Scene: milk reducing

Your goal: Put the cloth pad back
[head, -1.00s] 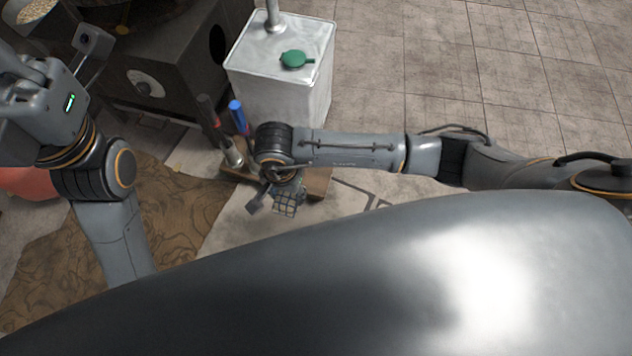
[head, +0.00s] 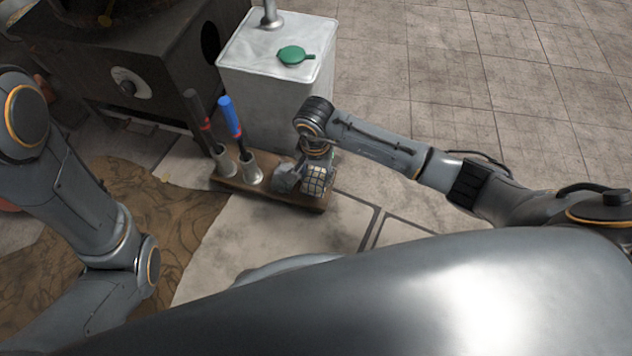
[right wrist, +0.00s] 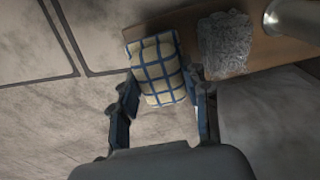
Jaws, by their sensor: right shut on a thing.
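The cloth pad (head: 314,182) is cream with a blue check. In the head view it is at the right end of the wooden board (head: 226,184). It also shows between the fingers in the right wrist view (right wrist: 158,72). My right gripper (right wrist: 163,84) is shut on the pad, one finger on each side. The pad's far end overlaps the end of the board (right wrist: 180,19); I cannot tell whether it rests on it. My left gripper is out of view; only the left arm shows.
A grey scrubber (head: 286,178) lies on the board beside the pad, also in the right wrist view (right wrist: 225,44). Blue-handled (head: 230,116) and dark-handled (head: 197,112) tools stand in metal cups. A white canister (head: 262,82) stands behind the board. Floor tiles in front are clear.

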